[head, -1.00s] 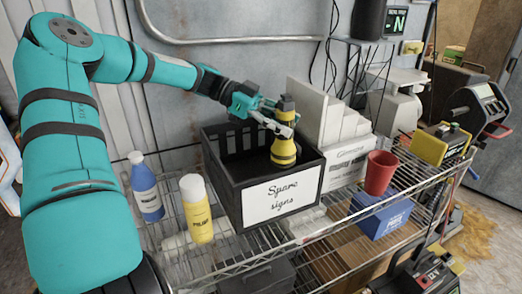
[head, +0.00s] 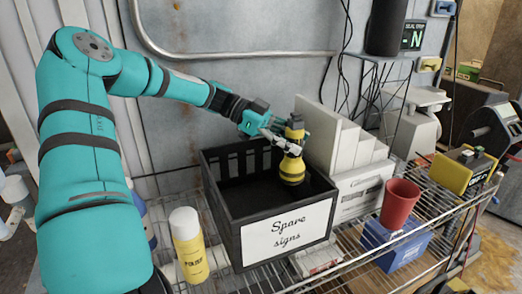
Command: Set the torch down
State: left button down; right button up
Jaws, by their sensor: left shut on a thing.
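The torch (head: 292,166) is yellow with black bands and a dark top, and it stands roughly upright. My left gripper (head: 288,146) is shut on its upper part. The torch is at the right side of the black bin (head: 233,243) labelled "Spare signs", over its opening. Whether its base touches anything inside the bin is unclear. My right gripper is not in view.
The bin stands on a wire shelf (head: 340,268). A yellow spray can (head: 188,246) is at its left. White panels and a white box (head: 360,190) stand at its right, with a red cup (head: 399,203) on a blue box (head: 393,246) beyond.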

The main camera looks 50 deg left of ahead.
aim_at(292, 157)
pick_arm(q)
jog(key=shift+d+f, duration=0.1)
jog(key=shift+f, duration=0.65)
notch_tip(292, 157, down, 3)
jog(key=shift+w+r+b, duration=0.1)
jog(key=shift+w+b, duration=0.05)
jog(key=shift+b, duration=0.85)
notch_tip(292, 157, down, 10)
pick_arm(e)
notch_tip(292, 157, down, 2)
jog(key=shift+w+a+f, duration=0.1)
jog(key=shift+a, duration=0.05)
pick_arm(q)
jog(key=shift+f, duration=0.25)
jog(key=c, duration=0.8)
grip_release()
jog(key=shift+c, duration=0.2)
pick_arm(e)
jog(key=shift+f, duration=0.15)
